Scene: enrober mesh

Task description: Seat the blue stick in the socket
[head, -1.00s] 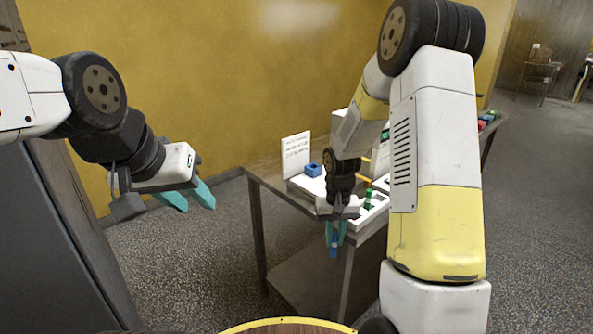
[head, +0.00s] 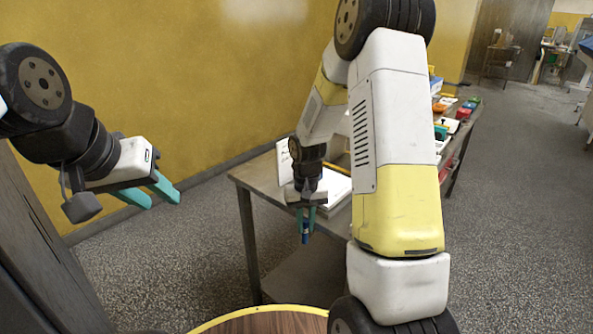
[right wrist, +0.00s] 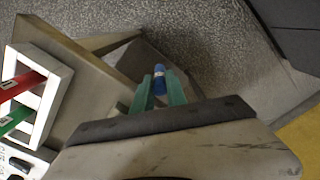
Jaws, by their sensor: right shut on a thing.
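My right gripper (head: 306,216) is shut on the blue stick (head: 305,233), which hangs below the fingertips in front of the table's near edge. In the right wrist view the blue stick (right wrist: 158,78), with a pale band, shows between the teal fingers of my right gripper (right wrist: 159,92), over the floor. My left gripper (head: 163,200) is empty, its teal fingers apart, well left of the table. I cannot make out the socket; my right arm hides part of the table top.
The wooden table (head: 258,180) bears a white sign (head: 284,163) and, farther back, several coloured items. In the right wrist view a white frame (right wrist: 57,88) holds a red bar (right wrist: 22,84) and a green bar (right wrist: 14,120). Open floor (head: 205,235) lies left of the table.

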